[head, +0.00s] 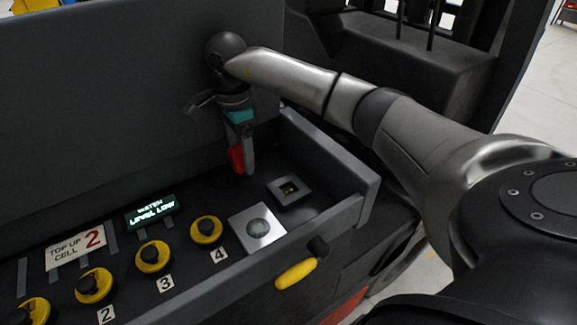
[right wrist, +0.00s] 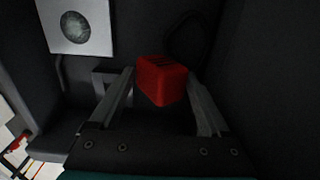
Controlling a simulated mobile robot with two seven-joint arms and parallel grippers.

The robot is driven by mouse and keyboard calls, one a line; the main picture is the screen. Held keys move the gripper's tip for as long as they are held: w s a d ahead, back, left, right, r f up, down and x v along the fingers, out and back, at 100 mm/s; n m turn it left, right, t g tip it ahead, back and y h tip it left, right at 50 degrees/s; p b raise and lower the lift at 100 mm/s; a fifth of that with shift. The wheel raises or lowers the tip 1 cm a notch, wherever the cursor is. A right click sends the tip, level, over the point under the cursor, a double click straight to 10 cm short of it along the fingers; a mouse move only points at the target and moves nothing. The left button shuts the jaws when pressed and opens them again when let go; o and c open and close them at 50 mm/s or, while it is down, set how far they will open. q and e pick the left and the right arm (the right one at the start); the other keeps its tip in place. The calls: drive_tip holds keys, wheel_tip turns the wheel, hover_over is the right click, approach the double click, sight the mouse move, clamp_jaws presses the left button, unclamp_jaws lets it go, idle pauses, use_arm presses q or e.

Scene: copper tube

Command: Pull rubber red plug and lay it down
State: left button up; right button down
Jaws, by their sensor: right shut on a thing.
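The red rubber plug (head: 237,159) is a small red block at the back of the dark panel, just left of the socket. My right gripper (head: 245,168) points down there and is shut on it. In the right wrist view the plug (right wrist: 163,82) shows between the two fingertips of my right gripper (right wrist: 162,74). I cannot tell whether its lower end touches the panel. The square metal socket (head: 289,190) with a dark opening is to the right of the gripper. My left gripper is not in view.
A silver plate with a round lens (head: 257,226) lies in front of the socket. Yellow-ringed knobs (head: 207,230), a lit display (head: 151,212) and a "TOP UP CELL 2" label (head: 75,246) are to the left. A raised wall (head: 320,160) bounds the right; a yellow handle (head: 296,274) is at the front.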

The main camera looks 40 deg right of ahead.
drive_tip(key=shift+s+d+f+b, duration=0.1)
drive_tip(key=shift+f+b, duration=0.65)
drive_tip(key=shift+f, duration=0.45)
drive_tip(key=shift+s+d+f+b, duration=0.1)
drive_tip(key=shift+f+b, duration=0.6)
drive_tip(key=shift+f, duration=0.5)
unclamp_jaws()
